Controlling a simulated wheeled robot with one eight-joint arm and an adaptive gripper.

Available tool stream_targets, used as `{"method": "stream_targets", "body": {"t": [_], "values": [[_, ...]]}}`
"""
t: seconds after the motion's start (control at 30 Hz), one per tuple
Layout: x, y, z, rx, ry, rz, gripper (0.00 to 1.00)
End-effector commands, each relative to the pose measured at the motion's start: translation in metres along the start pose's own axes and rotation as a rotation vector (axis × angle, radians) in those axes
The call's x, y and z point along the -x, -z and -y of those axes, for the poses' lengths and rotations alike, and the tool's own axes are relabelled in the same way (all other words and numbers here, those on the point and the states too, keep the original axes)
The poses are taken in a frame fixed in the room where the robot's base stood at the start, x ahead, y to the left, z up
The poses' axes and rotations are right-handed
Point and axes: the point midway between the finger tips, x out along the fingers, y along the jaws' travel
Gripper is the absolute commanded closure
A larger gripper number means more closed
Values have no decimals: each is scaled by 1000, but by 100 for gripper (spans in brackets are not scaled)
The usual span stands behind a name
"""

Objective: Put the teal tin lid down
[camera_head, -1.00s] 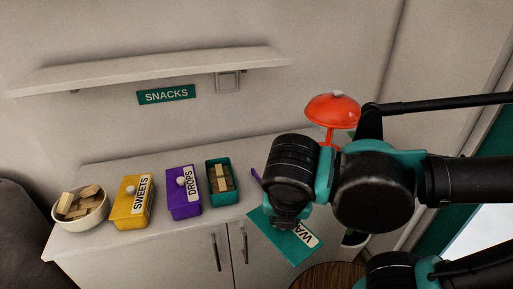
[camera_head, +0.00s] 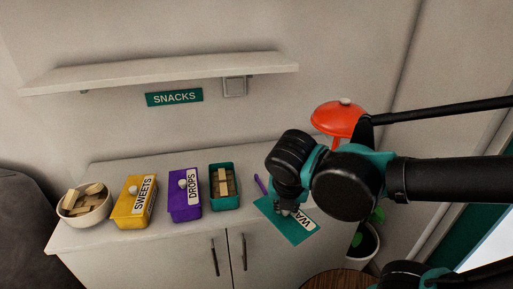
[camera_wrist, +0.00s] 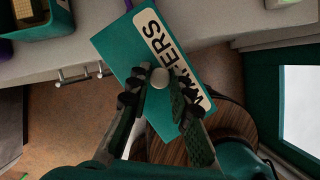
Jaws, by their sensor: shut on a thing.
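The teal tin lid (camera_head: 292,230) has a white label, partly readable as "WA…" in the head view and "…ERS" in the wrist view (camera_wrist: 133,57). It has a pale round knob (camera_wrist: 160,77). My gripper (camera_wrist: 160,79) is shut on the knob, with one finger on each side. In the head view my gripper (camera_head: 285,211) is above the lid near the cabinet's right front edge. Part of the lid reaches out past the front edge. I cannot tell whether the lid touches the cabinet top. The open teal tin (camera_head: 226,202) holds wafer-like pieces and stands left of the lid.
A yellow SWEETS tin (camera_head: 124,213), a purple DROPS tin (camera_head: 179,208) and a bowl of blocks (camera_head: 74,212) stand to the left. A purple pen-like thing (camera_head: 260,184) lies behind the lid. A red lamp (camera_head: 335,119) stands behind my arm. A round wooden top (camera_head: 335,280) is below.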

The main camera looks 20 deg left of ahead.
Motion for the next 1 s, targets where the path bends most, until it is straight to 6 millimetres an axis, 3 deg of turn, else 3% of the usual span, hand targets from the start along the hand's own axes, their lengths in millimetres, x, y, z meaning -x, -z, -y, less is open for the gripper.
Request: {"method": "stream_targets", "body": {"t": [1.0], "values": [[-82, -198, -88, -2, 2, 0, 100]]}}
